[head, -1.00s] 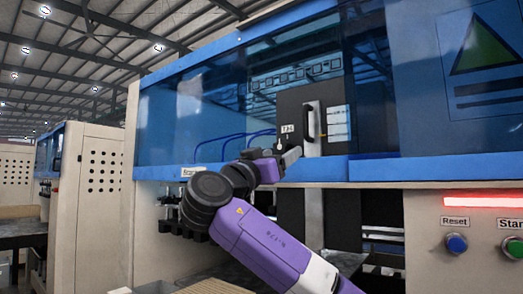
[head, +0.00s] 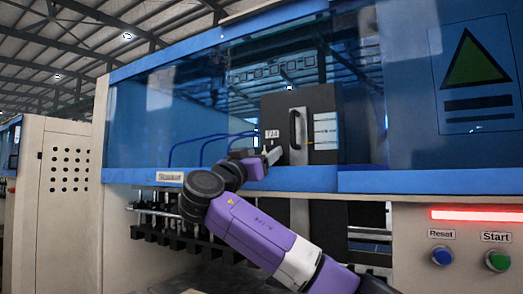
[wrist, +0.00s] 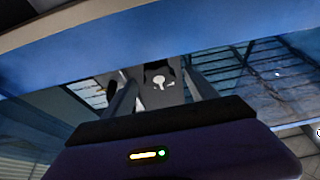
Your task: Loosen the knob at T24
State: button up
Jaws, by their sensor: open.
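The label T24 (head: 272,134) is on a dark panel behind the blue front of the machine. In the head view my gripper (head: 272,155) is just below this label, and it hides whatever is directly behind it. In the wrist view a pale, round-headed shape with a short stem (wrist: 160,79) stands on a dark surface between my open fingers (wrist: 160,90). It looks like the knob, but it is small and blurred. My gripper holds nothing, and I cannot tell whether its fingers touch the knob.
A black upright handle (head: 296,128) on a pale strip stands just right of my gripper. The blue lower rail (head: 300,181) runs beneath my wrist. Blue hoses (head: 205,148) lie left behind the clear cover. Reset (head: 442,257) and Start (head: 498,260) buttons are at the lower right.

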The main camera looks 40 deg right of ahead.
jog(key=shift+d, duration=0.1)
jog(key=c, duration=1.4)
jog(key=shift+f+n+b, duration=0.25)
jog(key=shift+n+b, duration=0.05)
jog(key=shift+b, duration=0.5)
jog(key=shift+s+r+n+t+y+b, duration=0.1)
jog(key=shift+n+t+y+b, duration=0.55)
jog(key=shift+n, duration=1)
jog(key=shift+w+r+n+t+y+b, duration=0.1)
jog(key=shift+n+t+y+b, duration=0.5)
jog(key=shift+n, duration=1.1)
jog(key=shift+s+r+n+t+y+b, duration=0.1)
jog(key=shift+n+t+y+b, duration=0.25)
jog(key=shift+n+t+b, duration=0.95)
jog(key=shift+n+g+p, duration=0.35)
jog(key=shift+n+g, duration=0.1)
jog(key=shift+n, duration=0.1)
